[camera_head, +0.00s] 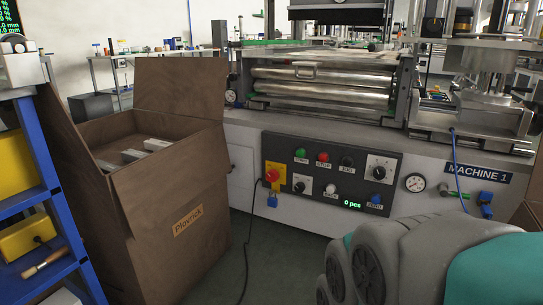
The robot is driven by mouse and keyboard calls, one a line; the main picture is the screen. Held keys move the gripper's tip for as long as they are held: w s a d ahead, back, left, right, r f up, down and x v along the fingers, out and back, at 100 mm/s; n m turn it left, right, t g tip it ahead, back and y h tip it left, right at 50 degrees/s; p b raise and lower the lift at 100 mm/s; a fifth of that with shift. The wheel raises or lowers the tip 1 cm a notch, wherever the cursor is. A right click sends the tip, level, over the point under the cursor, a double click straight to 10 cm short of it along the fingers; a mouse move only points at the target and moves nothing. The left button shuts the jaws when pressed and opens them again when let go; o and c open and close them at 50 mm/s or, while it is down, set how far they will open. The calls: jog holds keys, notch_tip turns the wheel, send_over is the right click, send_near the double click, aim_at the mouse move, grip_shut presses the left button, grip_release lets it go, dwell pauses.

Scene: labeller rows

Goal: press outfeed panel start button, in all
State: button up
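A dark control panel (330,172) is set in the front of the grey machine (430,190) marked "MACHINE 1". No label reading "outfeed" is legible on it. A green button (301,154) sits at the panel's upper left, its label small and seemingly "START". A red button (323,157) and a black button (347,162) are to its right. A green display (353,204) reads "0 pcs". Grey and teal rounded links, apparently of my arm, fill the lower right, in front of the machine's base. My gripper is not in view.
A red mushroom button (272,175) on a yellow plate has a blue padlock (271,201) beneath it. A large open cardboard box (190,235) stands left of the panel. A blue shelf rack (45,170) is at far left. A dark cable (246,250) runs down to the floor.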

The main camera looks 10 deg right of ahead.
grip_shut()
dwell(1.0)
